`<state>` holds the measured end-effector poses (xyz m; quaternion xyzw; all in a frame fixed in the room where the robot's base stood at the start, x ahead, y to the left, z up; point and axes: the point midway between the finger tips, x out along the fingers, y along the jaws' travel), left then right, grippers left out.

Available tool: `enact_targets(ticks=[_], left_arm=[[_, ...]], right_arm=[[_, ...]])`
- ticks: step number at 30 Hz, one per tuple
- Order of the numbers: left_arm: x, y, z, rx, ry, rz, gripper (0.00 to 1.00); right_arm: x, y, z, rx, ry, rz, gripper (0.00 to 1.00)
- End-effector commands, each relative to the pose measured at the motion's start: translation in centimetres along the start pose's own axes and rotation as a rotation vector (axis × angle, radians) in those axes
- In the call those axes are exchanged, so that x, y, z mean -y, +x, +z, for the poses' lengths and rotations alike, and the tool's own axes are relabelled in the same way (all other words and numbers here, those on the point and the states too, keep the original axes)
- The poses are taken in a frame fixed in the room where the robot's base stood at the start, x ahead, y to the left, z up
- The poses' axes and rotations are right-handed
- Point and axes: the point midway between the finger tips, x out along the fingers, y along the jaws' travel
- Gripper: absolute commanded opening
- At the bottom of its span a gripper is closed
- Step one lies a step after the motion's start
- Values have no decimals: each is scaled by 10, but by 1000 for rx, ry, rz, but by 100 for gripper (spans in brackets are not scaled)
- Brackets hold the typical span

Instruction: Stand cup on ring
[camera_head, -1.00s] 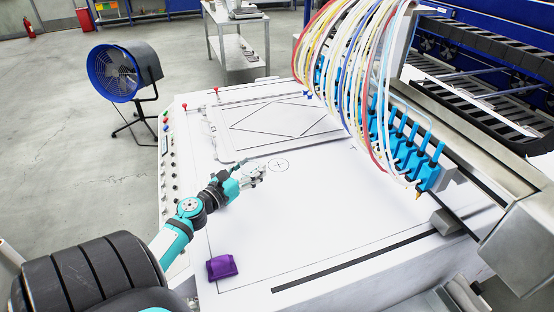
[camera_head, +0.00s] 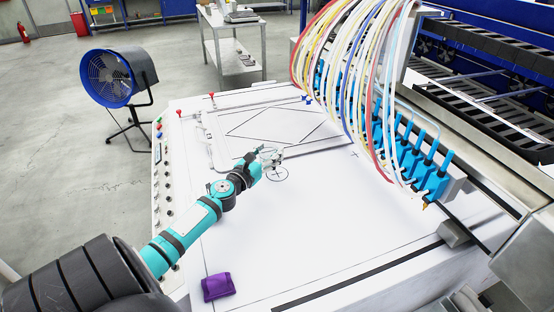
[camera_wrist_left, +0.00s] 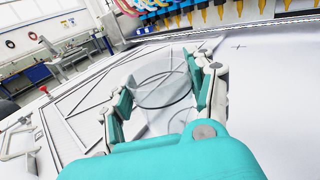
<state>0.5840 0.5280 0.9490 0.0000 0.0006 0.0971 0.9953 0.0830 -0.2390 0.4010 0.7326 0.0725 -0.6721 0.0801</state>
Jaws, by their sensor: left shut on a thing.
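My left gripper (camera_head: 268,157) is over the white table, just above the drawn ring (camera_head: 277,180) in the head view and close to its far edge. In the left wrist view its fingers (camera_wrist_left: 164,95) are shut around a clear see-through cup (camera_wrist_left: 155,72). The cup looks about upright. A dark oval shows through it, and I cannot tell whether that is the ring or the cup's edge. I cannot tell whether the cup's base touches the table. My right gripper is not in view.
A framed plate (camera_head: 290,118) with a diamond outline lies just beyond the ring. The blue nozzle row (camera_head: 425,170) with its hoses stands to the right. A purple pouch (camera_head: 218,287) lies at the near left. The table between ring and nozzles is clear.

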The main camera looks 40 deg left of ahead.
Motion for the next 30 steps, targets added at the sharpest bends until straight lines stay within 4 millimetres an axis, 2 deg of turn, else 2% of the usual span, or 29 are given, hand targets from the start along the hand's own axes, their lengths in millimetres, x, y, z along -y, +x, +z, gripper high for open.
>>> enact_targets(ticks=[3, 6, 8, 15, 27, 28, 30], left_arm=[[16, 12, 0, 2, -2, 1, 34], [21, 16, -2, 0, -1, 2, 34], [22, 17, -6, 0, -1, 2, 34], [23, 16, -39, -1, -4, 3, 34], [22, 16, -43, 0, -1, 0, 34], [22, 16, -41, 0, 0, 0, 60], [22, 16, -41, -1, 0, 0, 69]], right_arm=[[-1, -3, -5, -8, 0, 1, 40], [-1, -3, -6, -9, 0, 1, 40], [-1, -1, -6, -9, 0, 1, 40], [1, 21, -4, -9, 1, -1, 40], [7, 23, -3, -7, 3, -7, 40], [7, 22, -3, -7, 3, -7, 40], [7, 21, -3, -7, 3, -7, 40]])
